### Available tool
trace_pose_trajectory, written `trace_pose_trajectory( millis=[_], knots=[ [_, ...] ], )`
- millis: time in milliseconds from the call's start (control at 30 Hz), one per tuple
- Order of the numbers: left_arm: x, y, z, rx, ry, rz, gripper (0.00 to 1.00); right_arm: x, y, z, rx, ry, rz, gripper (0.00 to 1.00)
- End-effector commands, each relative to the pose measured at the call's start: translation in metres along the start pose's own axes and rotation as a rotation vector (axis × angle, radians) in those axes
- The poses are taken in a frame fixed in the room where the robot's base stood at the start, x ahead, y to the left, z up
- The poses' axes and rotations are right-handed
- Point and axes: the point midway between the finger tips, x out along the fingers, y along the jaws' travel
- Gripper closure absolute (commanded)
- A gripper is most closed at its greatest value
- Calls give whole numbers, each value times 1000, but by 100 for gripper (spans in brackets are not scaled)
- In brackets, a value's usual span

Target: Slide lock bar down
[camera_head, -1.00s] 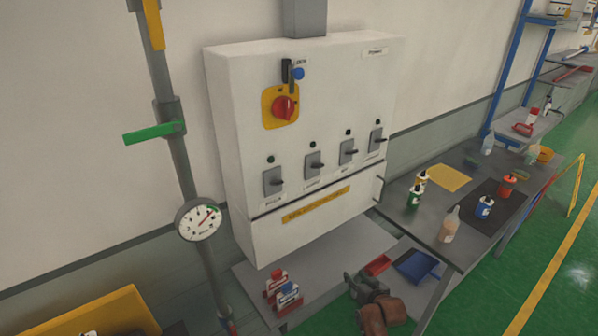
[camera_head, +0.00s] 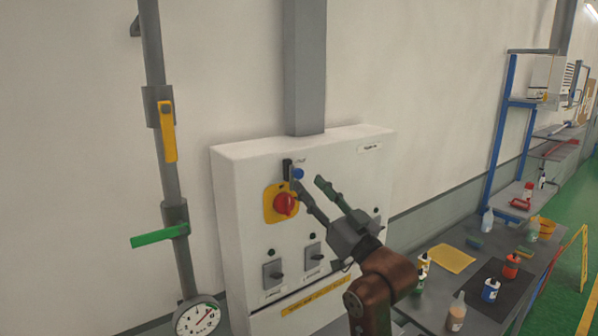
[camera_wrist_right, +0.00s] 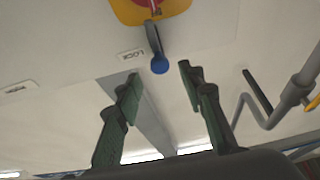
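The lock bar (camera_head: 288,167), dark with a blue knob (camera_head: 298,174), is on the white cabinet (camera_head: 360,150) by the red rotary switch (camera_head: 285,204) on its yellow plate. In the right wrist view the bar (camera_wrist_right: 153,40) runs from the switch to its blue knob (camera_wrist_right: 159,65), beside the LOCK label. My right gripper (camera_head: 309,186) is open and empty in front of the cabinet. In the wrist view its fingers (camera_wrist_right: 160,74) are on either side of the knob; whether they touch it cannot be told. My left gripper is out of view.
Toggle switches (camera_head: 313,256) sit lower on the cabinet, partly behind my right arm. A pipe with a yellow lever (camera_head: 168,132), a green lever (camera_head: 160,236) and a gauge (camera_head: 197,319) stands left. A table (camera_head: 430,300) with bottles is at right.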

Motion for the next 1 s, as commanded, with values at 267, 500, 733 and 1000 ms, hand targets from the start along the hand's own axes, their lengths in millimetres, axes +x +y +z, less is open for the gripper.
trace_pose_trajectory(
  millis=[267, 500, 733, 1000],
  knots=[
    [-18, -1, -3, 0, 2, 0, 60, 46, -1, -3, 2, 0, 0, 64],
    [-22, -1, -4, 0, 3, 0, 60, 63, 0, -1, 1, 0, 0, 64],
    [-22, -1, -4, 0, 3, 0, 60, 63, 0, 1, 0, 0, 1, 64],
    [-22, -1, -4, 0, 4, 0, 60, 63, 0, 1, 1, 0, 1, 80]
  ],
)
